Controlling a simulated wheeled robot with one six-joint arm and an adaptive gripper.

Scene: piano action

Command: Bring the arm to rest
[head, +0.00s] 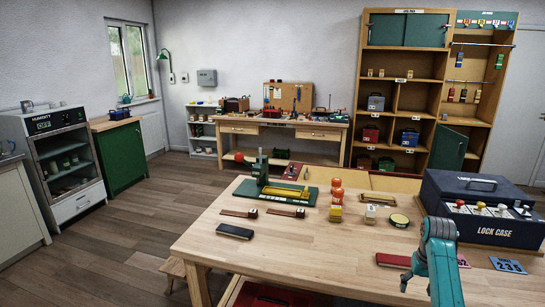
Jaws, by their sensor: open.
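My teal arm (440,262) rises from the bottom edge at the right of the head view, in front of the workbench top (300,262). It bends at a rounded joint near the lock case. My gripper (405,282) shows only in part, as a small dark-tipped piece at the left of the arm, low over the near part of the bench. It is open, and I see nothing held in it. The rest of it is hidden by the arm or too small to make out.
A dark lock case (485,206) stands right of my arm. A red block (392,260) and a blue number card (507,265) lie close by. The bench's near left is clear.

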